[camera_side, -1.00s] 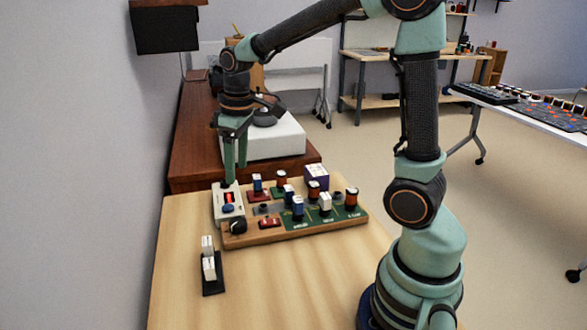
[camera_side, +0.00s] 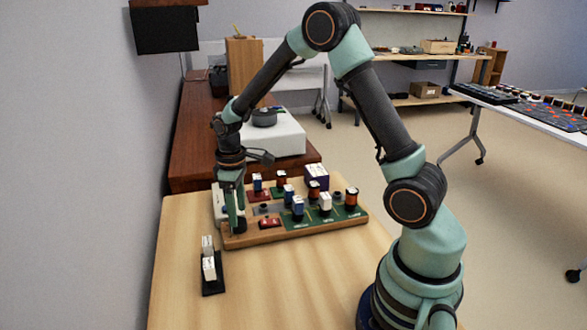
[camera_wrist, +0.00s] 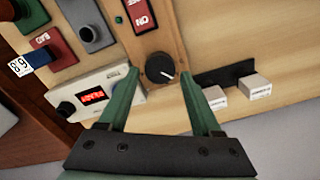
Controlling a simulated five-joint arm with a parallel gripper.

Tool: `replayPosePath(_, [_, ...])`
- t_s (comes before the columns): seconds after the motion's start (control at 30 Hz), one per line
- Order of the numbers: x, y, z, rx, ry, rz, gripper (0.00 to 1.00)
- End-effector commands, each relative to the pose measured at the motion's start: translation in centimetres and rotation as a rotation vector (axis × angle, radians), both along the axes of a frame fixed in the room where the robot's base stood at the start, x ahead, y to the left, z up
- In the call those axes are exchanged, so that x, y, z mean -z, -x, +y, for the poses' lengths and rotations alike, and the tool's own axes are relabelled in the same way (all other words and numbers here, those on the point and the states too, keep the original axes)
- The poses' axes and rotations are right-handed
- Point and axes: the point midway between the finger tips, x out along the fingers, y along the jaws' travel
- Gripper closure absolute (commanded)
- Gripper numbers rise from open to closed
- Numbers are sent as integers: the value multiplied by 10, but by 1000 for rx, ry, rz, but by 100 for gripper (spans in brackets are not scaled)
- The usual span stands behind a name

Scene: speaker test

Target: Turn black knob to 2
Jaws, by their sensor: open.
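The black knob (camera_wrist: 160,67) sits on the wooden board, and a white pointer line on its face points right and slightly down in the wrist view. No number marks around it can be read. My gripper (camera_wrist: 160,76) is open, with one green finger on each side of the knob and gaps between. Whether the fingertips are level with the knob or above it is unclear. In the side view my gripper (camera_side: 232,222) is low at the board's front left corner and hides most of the knob.
A white box with a red display (camera_wrist: 92,97) is close beside the left finger. A black strip with white blocks (camera_wrist: 225,76) lies near the right finger. The board (camera_side: 290,234) carries several components on colored bases. The table's front (camera_side: 280,290) is clear.

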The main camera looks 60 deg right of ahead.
Motion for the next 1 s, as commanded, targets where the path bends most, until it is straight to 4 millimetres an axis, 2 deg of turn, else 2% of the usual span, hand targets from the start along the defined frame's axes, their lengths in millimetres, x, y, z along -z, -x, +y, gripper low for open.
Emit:
replayPosePath(0.1, [16,1,0,0,-1,4,34])
replayPosePath(0.2, [24,0,0,0,0,2,34])
replayPosePath(0.57, [29,0,0,0,0,-1,34])
replayPosePath(0.6, [29,0,0,0,0,-1,42])
replayPosePath(0.67, [29,0,0,0,0,-1,65])
replayPosePath(0.7, [29,0,0,0,0,-1,80])
replayPosePath(0.77, [28,0,0,0,0,-1,100])
replayPosePath(1.0, [28,0,0,22,0,0,100])
